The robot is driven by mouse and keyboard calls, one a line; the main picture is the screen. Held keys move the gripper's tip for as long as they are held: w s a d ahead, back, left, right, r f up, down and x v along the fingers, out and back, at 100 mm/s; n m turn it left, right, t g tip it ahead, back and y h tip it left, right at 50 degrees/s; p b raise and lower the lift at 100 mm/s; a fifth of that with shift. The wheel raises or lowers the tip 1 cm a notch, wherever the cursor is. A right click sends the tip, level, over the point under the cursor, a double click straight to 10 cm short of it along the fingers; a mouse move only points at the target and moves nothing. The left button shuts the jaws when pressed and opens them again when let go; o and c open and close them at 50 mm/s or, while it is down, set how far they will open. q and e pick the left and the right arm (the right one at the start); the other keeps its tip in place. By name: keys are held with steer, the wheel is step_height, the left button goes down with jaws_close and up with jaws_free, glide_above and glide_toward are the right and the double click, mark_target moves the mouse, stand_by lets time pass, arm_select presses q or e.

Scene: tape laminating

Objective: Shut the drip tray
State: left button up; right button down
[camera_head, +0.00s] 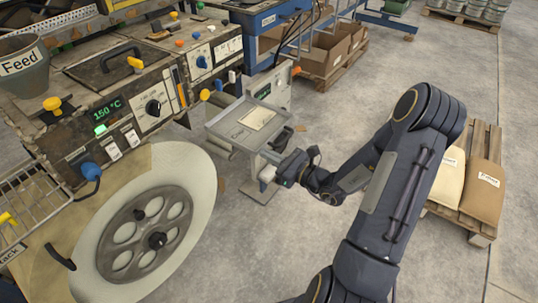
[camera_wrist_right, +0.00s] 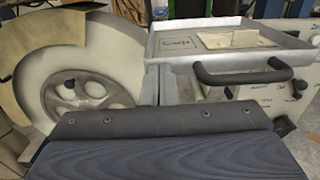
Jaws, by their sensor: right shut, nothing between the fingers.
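The drip tray (camera_head: 232,128) is a shallow grey metal tray that sticks out from the machine, with a tan labelled sheet lying in it. Its black bar handle (camera_head: 283,138) is on the side facing my arm. In the right wrist view the tray (camera_wrist_right: 175,42) and its handle (camera_wrist_right: 242,76) show just beyond my gripper. My right gripper (camera_head: 270,170) is shut and empty, just below and in front of the handle. It looks apart from the handle, but exact contact is hard to tell. My left gripper is not in view.
The machine's control panel (camera_head: 120,105) and a large pale reel (camera_head: 150,215) stand to the left of the tray. A pallet with sacks (camera_head: 482,185) is to the right. Cardboard boxes (camera_head: 325,55) stand behind. The floor (camera_head: 350,120) around my forearm is clear.

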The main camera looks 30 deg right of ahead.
steer(key=shift+w, duration=0.15)
steer(key=b+x, duration=0.3)
steer(key=x, duration=1.5)
steer(key=shift+w+a, duration=0.3)
steer(key=shift+r, duration=0.2)
steer(key=shift+w+r, duration=0.1)
steer(key=shift+r, duration=0.05)
